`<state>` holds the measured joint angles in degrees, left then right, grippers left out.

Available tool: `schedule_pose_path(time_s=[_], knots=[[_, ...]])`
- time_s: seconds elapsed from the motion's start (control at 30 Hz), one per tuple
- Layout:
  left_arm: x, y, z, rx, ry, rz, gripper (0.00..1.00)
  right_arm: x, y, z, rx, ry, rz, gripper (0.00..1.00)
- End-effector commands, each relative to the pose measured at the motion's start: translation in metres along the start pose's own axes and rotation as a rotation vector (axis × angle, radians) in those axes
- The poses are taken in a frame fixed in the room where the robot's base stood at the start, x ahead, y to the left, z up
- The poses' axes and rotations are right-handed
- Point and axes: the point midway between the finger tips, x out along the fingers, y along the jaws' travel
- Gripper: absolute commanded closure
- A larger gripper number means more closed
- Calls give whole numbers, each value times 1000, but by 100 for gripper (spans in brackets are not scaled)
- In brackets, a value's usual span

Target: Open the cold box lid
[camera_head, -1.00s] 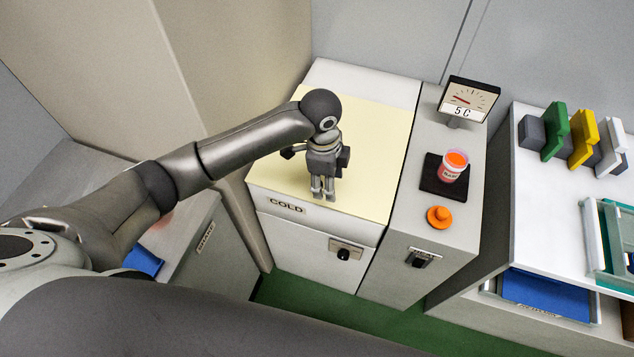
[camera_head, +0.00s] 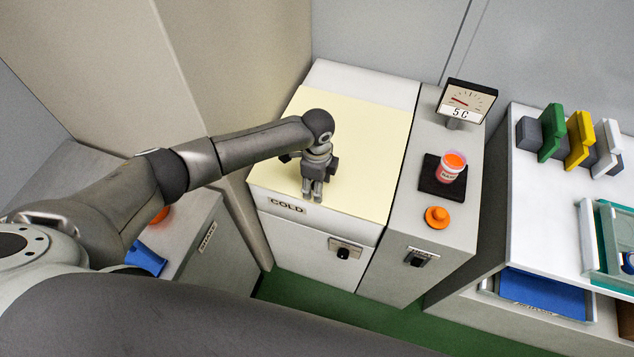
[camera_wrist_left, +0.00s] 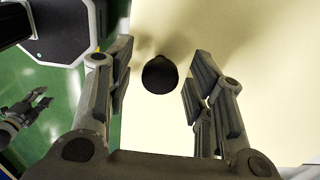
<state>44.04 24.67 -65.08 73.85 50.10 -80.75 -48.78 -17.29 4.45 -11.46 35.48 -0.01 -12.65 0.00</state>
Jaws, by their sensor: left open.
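The cold box (camera_head: 315,237) is a white cabinet labelled COLD. Its pale yellow lid (camera_head: 374,140) lies flat and closed on top. My left gripper (camera_head: 312,192) is over the front part of the lid, pointing down, open and empty. In the left wrist view, a dark round knob (camera_wrist_left: 160,76) on the lid shows between the two spread fingers (camera_wrist_left: 161,58), apart from both. The gripper hides this knob in the head view. My right gripper (camera_wrist_left: 38,100) shows small at the left of the left wrist view, over the green floor, with its fingers apart.
Right of the lid, a grey unit carries a 5 C gauge (camera_head: 466,101), a jar with an orange top (camera_head: 451,166) on a black pad and an orange knob (camera_head: 437,217). A white shelf (camera_head: 540,215) with coloured holders is farther right. A wall stands behind.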

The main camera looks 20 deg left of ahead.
Motion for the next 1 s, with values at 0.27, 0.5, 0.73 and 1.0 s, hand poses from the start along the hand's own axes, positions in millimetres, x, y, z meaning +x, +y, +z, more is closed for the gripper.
schedule_pose_path(time_s=[0.27,0.5,0.73,1.0], knots=[[6,0,0,1,0,-1,51,-1,0,-1,0,1,0,60],[6,0,0,0,0,-1,71,0,0,-1,0,3,0,60],[6,0,0,0,0,0,100,0,1,-2,0,3,1,60],[4,-2,0,0,0,-1,100,0,2,-2,0,4,2,60]])
